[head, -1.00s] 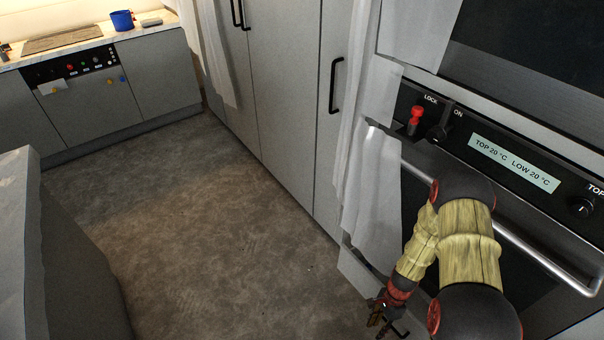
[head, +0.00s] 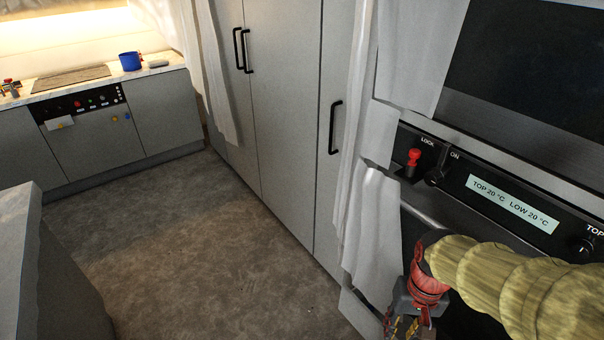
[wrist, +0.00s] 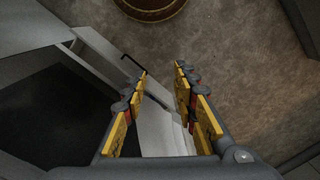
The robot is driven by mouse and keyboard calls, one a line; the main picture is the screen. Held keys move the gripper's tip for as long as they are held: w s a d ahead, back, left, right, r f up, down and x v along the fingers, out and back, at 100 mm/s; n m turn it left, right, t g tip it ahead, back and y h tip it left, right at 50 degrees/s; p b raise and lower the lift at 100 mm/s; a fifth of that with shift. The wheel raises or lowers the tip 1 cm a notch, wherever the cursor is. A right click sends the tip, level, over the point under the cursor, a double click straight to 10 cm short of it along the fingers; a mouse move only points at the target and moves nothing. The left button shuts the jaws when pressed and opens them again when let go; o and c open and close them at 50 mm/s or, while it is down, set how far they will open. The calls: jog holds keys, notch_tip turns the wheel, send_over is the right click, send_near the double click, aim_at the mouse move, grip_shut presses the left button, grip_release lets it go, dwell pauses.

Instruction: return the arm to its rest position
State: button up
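My arm (head: 500,280) reaches in from the lower right of the head view, with its yellowish sleeve in front of the oven. My gripper (head: 405,328) hangs at the bottom edge of that view, beside the oven front and partly cut off. In the wrist view my gripper (wrist: 162,75) points over the floor, with its two yellow fingers apart and nothing between them. A pale panel edge shows below and between the fingers.
The oven (head: 470,190) with a red lock lever (head: 414,157) stands close at the right. White cloths (head: 372,235) hang beside it. Tall grey cabinets (head: 285,110) line the middle. A grey counter (head: 20,260) is at left. The floor (head: 190,260) between is clear. A blue pot (head: 130,61) stands far back.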

jog(key=s+a+r+n+t, duration=0.1)
jog(key=s+r+t, duration=0.1)
jog(key=r, duration=0.6)
jog(key=s+a+r+t, duration=0.2)
jog(key=r+t, duration=0.1)
jog(key=r, duration=0.5)
jog(key=shift+r+n+t+p, duration=0.15)
jog(key=shift+n+t+p, duration=0.25)
jog(key=shift+d, duration=0.15)
